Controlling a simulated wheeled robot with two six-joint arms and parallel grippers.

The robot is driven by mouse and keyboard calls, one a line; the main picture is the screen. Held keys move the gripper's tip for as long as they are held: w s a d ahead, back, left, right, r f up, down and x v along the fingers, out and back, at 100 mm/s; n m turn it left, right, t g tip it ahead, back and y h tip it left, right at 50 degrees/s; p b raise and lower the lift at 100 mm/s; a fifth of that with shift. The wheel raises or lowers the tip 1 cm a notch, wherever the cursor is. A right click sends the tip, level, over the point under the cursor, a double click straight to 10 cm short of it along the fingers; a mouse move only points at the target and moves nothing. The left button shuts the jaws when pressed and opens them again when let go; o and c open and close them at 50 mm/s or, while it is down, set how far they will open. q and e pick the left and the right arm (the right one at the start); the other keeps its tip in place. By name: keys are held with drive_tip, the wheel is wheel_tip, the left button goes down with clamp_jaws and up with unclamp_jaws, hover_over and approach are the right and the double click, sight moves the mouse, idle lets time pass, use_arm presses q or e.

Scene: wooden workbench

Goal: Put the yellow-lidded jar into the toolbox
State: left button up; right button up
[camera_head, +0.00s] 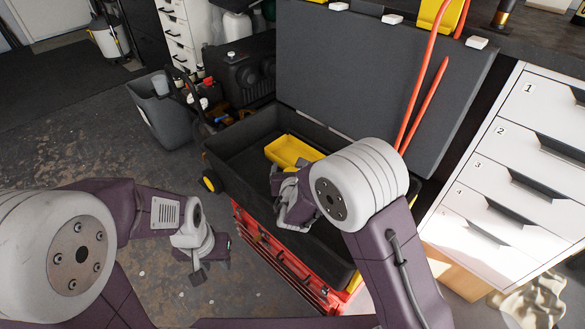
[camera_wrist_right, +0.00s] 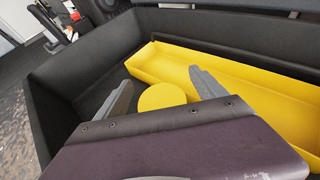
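The jar shows only as its round yellow lid (camera_wrist_right: 162,96) in the right wrist view, low inside the toolbox, beside the yellow tray. Its body is hidden behind my wrist, and I cannot make out the jar in the head view. The toolbox (camera_head: 236,152) is black, with its lid raised. My right gripper (camera_head: 285,200) reaches down into it; in the wrist view its fingers (camera_wrist_right: 160,85) are apart, one on each side of the lid, with gaps visible. My left gripper (camera_head: 200,268) hangs over the floor left of the toolbox, its finger opening unclear.
A yellow tray (camera_wrist_right: 225,80) lies inside the toolbox along the far side. The raised toolbox lid (camera_head: 370,80) stands behind. Red drawers (camera_head: 285,265) are below. A white drawer cabinet (camera_head: 510,190) stands right, a grey bin (camera_head: 165,115) left. Orange-red handles (camera_head: 420,90) rise near the lid.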

drive_tip(key=shift+s+r+p, duration=0.2)
drive_tip(key=shift+r+p, duration=0.3)
drive_tip(key=shift+p, duration=0.05)
drive_tip(key=shift+s+r+p, duration=0.15)
drive_tip(key=shift+r+p, duration=0.3)
drive_tip(key=shift+p, duration=0.1)
drive_tip(key=p+v, duration=0.2)
drive_tip(key=v, duration=0.9)
drive_tip(key=shift+s+p, duration=0.15)
drive_tip(key=shift+p, duration=0.25)
drive_tip(key=shift+f, duration=0.15)
